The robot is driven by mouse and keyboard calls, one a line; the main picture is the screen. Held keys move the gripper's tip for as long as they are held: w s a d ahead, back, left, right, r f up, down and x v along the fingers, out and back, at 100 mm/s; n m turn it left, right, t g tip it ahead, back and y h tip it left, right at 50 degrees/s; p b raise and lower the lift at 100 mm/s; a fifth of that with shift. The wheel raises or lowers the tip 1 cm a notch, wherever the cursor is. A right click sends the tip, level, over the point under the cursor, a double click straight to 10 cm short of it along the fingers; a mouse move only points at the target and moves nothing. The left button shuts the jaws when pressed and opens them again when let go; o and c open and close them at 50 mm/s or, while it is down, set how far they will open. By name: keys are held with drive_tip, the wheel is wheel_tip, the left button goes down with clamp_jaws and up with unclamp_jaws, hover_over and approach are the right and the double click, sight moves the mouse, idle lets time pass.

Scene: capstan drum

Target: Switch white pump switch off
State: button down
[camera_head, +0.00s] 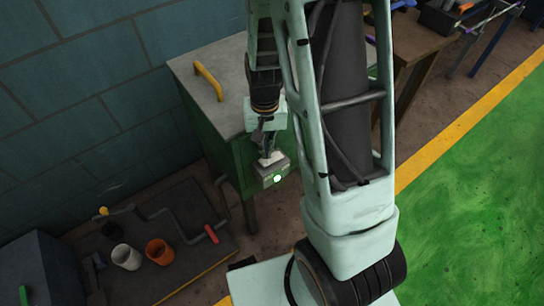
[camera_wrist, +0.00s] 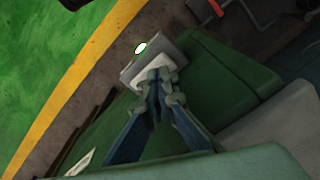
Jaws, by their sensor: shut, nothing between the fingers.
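A small grey switch box (camera_head: 273,174) sticks out from the front of the green cabinet, below its top edge. It carries a white switch (camera_head: 271,158) on its upper face and a round pale lamp (camera_head: 277,179) with a green rim on its front. In the wrist view the box (camera_wrist: 176,46), the white switch (camera_wrist: 146,76) and the lamp (camera_wrist: 140,48) lie ahead of the fingers. My gripper (camera_head: 268,153) is shut and empty, its tips at the white switch. In the wrist view the fingertips (camera_wrist: 159,77) overlap the switch and partly hide it. I cannot tell whether they touch.
The green cabinet (camera_head: 222,143) has a grey top with a yellow handle (camera_head: 208,80). A low bench at lower left holds a white cup (camera_head: 126,257), an orange cup (camera_head: 159,252) and a crank with a red grip (camera_head: 211,233). Green floor (camera_head: 480,190) lies open at right.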

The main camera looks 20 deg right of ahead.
sight(267, 160)
drive_tip(key=shift+f+b, duration=1)
drive_tip(key=shift+f, duration=0.3)
idle(0.4)
drive_tip(key=shift+r, duration=0.1)
wheel_tip(267, 160, up, 7)
drive_tip(key=p, duration=0.6)
idle(0.6)
